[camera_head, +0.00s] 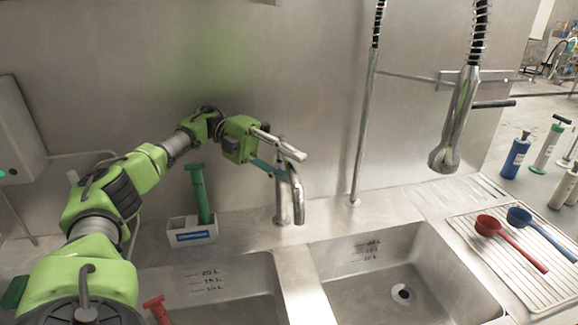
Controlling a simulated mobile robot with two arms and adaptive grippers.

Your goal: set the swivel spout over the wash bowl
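The chrome swivel spout (296,192) rises from the steel deck behind the two sink basins. Its curved end points down near the back of the divider between them. My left gripper (282,158) is at the top of the spout, with its fingers beside or across it. I cannot tell whether they grip it. The left basin (225,285) and right basin (385,278) both have litre marks on their back walls. Which one is the wash bowl is not clear. The right basin has a drain. My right gripper is not in view.
A green-handled tool (200,195) stands in a white holder (192,231) left of the spout. A spring-hose sprayer (455,120) hangs over the right side. Red (511,243) and blue (540,232) scoops lie on the right drainboard. A red handle (157,310) shows at the left basin.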

